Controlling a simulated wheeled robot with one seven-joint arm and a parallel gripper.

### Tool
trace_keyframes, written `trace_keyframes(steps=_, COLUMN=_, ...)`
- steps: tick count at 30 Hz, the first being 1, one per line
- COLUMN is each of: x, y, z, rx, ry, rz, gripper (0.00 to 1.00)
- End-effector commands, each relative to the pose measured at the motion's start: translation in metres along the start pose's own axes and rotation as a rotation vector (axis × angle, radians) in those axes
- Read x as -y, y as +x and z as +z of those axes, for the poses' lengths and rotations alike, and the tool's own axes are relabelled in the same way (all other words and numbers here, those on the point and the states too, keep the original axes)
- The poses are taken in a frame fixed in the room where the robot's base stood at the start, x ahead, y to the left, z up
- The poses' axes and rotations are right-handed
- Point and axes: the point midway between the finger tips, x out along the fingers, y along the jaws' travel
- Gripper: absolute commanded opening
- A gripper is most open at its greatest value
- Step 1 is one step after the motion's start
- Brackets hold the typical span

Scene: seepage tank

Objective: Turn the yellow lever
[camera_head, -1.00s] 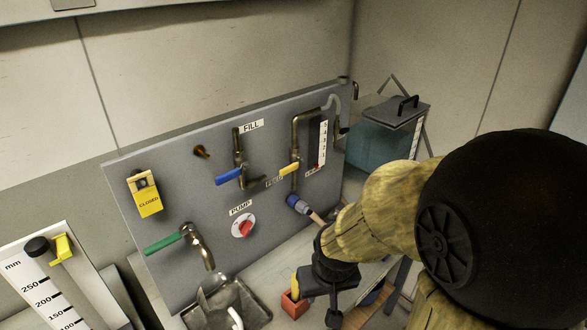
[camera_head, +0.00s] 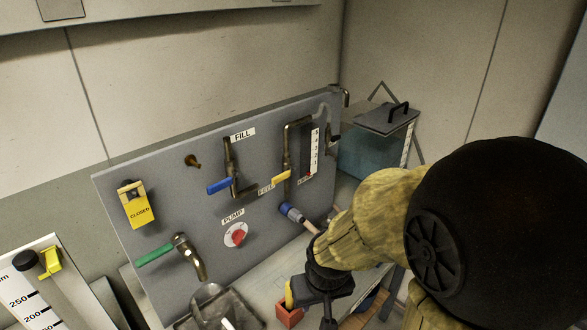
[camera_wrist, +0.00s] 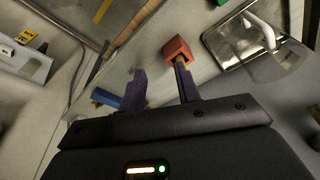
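The yellow lever (camera_head: 281,177) is a short handle on the pipe valve at the FEED label, right of centre on the upright grey panel (camera_head: 170,245). It points left and slightly down in the head view. My gripper (camera_head: 312,300) is low in front of the panel, below and apart from the lever. In the wrist view my gripper (camera_wrist: 161,85) has two dark fingers spread apart with nothing visibly held between them. I cannot make out the yellow lever in the wrist view.
A blue lever (camera_head: 220,186), green lever (camera_head: 155,254) and red pump knob (camera_head: 237,237) are on the panel. A yellow CLOSED tag (camera_head: 138,212) hangs left. A red-orange holder (camera_head: 288,316) is beside my gripper. A metal sink (camera_head: 245,318) lies below; a lidded tank (camera_head: 362,155) stands right.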

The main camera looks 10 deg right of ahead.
Motion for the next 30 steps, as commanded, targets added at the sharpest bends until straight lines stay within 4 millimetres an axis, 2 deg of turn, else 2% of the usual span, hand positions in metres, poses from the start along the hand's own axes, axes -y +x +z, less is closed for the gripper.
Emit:
trace_keyframes(steps=1, x=0.0, y=0.0, z=0.0, rx=0.0, ry=0.0, rz=0.0, gripper=0.35)
trace_keyframes(steps=2, x=0.0, y=0.0, z=0.0, rx=0.0, ry=0.0, rz=0.0, gripper=0.39)
trace_keyframes(steps=8, x=-0.007, y=0.004, z=-0.006, rx=0.004, ry=0.02, rz=0.013, gripper=0.39)
trace_keyframes(steps=16, x=-0.026, y=0.03, z=-0.024, rx=0.0, ry=0.111, rz=-0.015, gripper=0.39)
trace_keyframes(steps=24, x=-0.025, y=0.05, z=-0.041, rx=-0.046, ry=0.253, rz=-0.184, gripper=0.39)
trace_keyframes(steps=30, x=-0.017, y=0.051, z=-0.056, rx=-0.102, ry=0.376, rz=-0.349, gripper=0.39)
